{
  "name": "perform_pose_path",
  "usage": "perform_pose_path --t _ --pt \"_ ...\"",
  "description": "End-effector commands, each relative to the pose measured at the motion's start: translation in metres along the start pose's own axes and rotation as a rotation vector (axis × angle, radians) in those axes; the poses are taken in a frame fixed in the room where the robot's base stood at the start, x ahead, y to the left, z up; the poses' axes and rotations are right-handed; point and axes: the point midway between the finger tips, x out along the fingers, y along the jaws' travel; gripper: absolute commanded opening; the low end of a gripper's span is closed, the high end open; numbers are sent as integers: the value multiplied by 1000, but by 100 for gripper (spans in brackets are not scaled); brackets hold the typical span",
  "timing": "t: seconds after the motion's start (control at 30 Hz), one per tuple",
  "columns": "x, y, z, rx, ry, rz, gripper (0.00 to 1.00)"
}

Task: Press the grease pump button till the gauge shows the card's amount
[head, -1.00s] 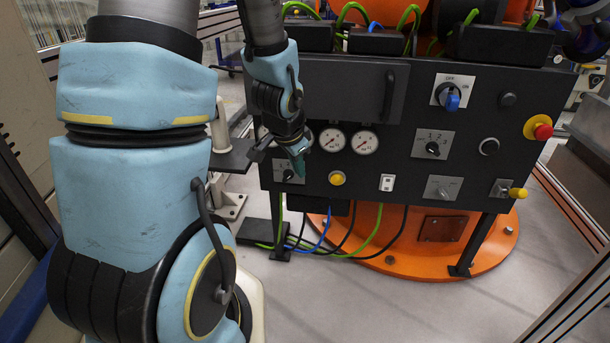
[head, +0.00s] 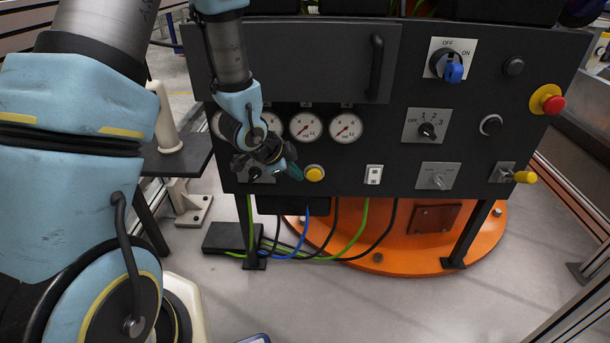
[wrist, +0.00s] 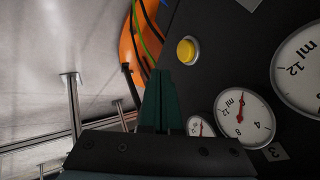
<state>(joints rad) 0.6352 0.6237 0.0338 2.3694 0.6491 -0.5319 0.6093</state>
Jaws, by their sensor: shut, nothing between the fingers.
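A yellow push button (head: 314,173) in a pale ring sits low on the dark panel, below a row of white gauges. It also shows in the wrist view (wrist: 187,50), standing out from the panel. My gripper (head: 294,172) is shut and empty, its green fingertips just left of the button in the head view. In the wrist view the fingertips (wrist: 160,74) look apart from the button. Two gauges, the left one (head: 306,126) and the right one (head: 346,127), show red needles and ml marks; exact readings are too small to tell. My wrist partly hides gauges further left. No amount card is readable.
A white rocker switch (head: 374,174) is right of the button. Rotary switches, a blue-handled switch (head: 453,68) and a red emergency stop (head: 551,104) fill the right side. A door handle (head: 376,68) juts out above the gauges. Cables hang below the panel.

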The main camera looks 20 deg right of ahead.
Motion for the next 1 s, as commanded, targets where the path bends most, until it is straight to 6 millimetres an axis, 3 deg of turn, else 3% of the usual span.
perform_pose_path --t 0.17,0.53,0.7,1.0 --pt "25 2 1 -1 -1 2 0" --pt "99 1 1 0 -1 2 0" --pt "108 -24 1 -3 -1 -3 0" --pt "115 -36 1 -2 -2 0 0"
